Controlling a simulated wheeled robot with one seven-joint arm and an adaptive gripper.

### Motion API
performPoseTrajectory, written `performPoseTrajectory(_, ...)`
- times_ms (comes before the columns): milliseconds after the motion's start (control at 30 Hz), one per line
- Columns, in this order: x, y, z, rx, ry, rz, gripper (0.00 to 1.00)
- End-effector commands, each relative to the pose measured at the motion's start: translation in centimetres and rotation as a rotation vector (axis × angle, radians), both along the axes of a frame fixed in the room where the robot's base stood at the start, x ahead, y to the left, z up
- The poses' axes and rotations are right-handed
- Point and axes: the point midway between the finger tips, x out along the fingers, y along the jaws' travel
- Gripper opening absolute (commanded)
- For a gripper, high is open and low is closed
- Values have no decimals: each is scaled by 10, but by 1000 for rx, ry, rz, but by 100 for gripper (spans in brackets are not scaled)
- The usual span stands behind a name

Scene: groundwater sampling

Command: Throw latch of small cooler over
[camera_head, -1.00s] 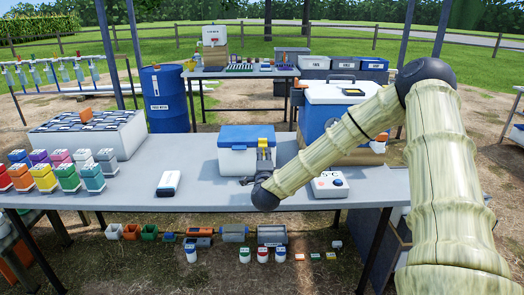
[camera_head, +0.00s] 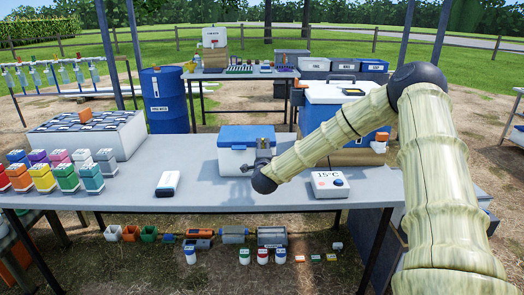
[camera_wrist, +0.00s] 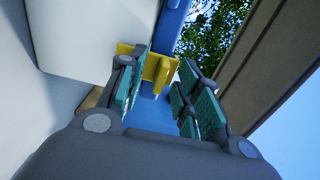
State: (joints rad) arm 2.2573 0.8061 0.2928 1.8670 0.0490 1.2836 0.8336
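The small cooler (camera_head: 235,158) has a white body and a blue lid (camera_head: 247,135). It stands on the grey table near the middle of the head view. My gripper (camera_head: 262,152) is at the cooler's front right, and it covers the latch in this view. In the wrist view, the yellow latch (camera_wrist: 162,73) shows against the cooler's white and blue sides. My gripper's two green-padded fingers (camera_wrist: 165,62) are apart there, with the latch tab in the gap near their tips. I cannot tell whether either finger touches it.
A larger blue and white cooler (camera_head: 337,93) stands behind my arm to the right. A 15°C display box (camera_head: 329,184) and a white handheld device (camera_head: 168,184) lie near the table (camera_head: 215,197) front. Coloured bottles (camera_head: 66,178) stand at left.

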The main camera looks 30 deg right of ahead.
Motion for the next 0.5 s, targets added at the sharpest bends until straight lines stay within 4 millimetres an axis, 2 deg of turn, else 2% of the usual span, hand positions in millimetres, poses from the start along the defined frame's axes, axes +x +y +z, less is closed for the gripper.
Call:
performPoseTrajectory(133, 0, 0, 0, 0, 0, 0, 34)
performPoseTrajectory(167, 0, 0, 0, 0, 0, 0, 30)
performPoseTrajectory(333, 0, 0, 0, 0, 0, 0, 0)
performPoseTrajectory(500, 0, 0, 0, 0, 0, 0, 0)
